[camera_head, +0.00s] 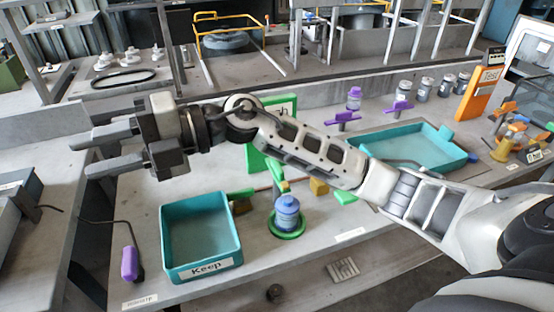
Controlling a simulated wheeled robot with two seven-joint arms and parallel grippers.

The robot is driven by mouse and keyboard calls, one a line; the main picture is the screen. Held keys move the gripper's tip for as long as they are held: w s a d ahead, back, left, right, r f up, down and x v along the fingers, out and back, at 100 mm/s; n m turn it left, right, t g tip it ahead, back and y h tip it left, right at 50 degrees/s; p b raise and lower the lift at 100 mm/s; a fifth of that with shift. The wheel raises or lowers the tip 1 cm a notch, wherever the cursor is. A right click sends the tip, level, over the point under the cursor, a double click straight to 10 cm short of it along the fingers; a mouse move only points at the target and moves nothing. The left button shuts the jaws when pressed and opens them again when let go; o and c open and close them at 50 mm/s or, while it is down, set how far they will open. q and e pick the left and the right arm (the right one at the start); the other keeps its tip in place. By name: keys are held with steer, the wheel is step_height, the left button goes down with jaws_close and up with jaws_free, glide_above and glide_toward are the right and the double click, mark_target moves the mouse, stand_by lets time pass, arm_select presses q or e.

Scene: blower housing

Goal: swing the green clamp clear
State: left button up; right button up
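Green clamp parts surround a blue canister-like housing (287,210) that stands upright in a green ring (287,234) on the table. A green clamp lever (278,173) rises behind the housing, partly hidden by my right arm. Another green piece (241,194) lies left of the housing, and one more (345,198) lies to its right. I cannot tell which one is the clamp's swinging arm. My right gripper (80,156) is at the left, well away from the clamp, fingers pointing left, apart and empty. My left gripper is not in view.
A teal tray labelled Keep (203,268) stands left of the housing. A purple-handled tool (130,263) lies further left. A larger teal tray (460,156), purple clamps (345,116) and an orange Test stand (479,95) are at the right. A green board (262,165) stands behind my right arm.

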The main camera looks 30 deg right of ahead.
steer(key=w+d+f+n+g+h, duration=0.1)
steer(key=d+f+n+h, duration=0.1)
steer(key=d+f+h, duration=0.15)
steer(key=m+g+h, duration=0.1)
steer(key=m+h, duration=0.3)
steer(key=h, duration=1.1)
glide_above(277, 163)
steer(key=shift+y, duration=0.25)
step_height(277, 163, down, 14)
steer(key=shift+f+b, duration=0.2)
steer(key=shift+b, duration=0.15)
steer(key=shift+c, duration=0.3)
jaws_close()
